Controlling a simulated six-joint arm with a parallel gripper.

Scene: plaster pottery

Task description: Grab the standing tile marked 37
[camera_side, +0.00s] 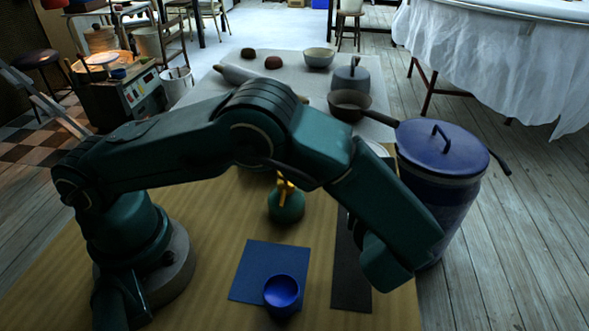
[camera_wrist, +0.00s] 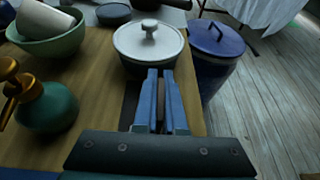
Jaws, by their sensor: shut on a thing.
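My gripper (camera_wrist: 161,74) shows in the wrist view with its two blue fingers close together, shut on a thin, dark thing. I take this for the tile, seen nearly edge-on between the fingers. No number can be read on it. The fingers are over the dark strip (camera_wrist: 131,103) at the table's right side, with a white lidded pot (camera_wrist: 148,42) beyond them. In the side view my arm's end hides the fingers and the tile. The dark strip (camera_side: 350,275) shows there beside my wrist.
A large blue lidded jar (camera_side: 440,170) stands close to the right. A green bottle with a gold top (camera_side: 287,205) stands left of the strip. A blue bowl (camera_side: 282,293) sits on a blue mat (camera_side: 262,262). A green bowl (camera_wrist: 62,40) stands farther back.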

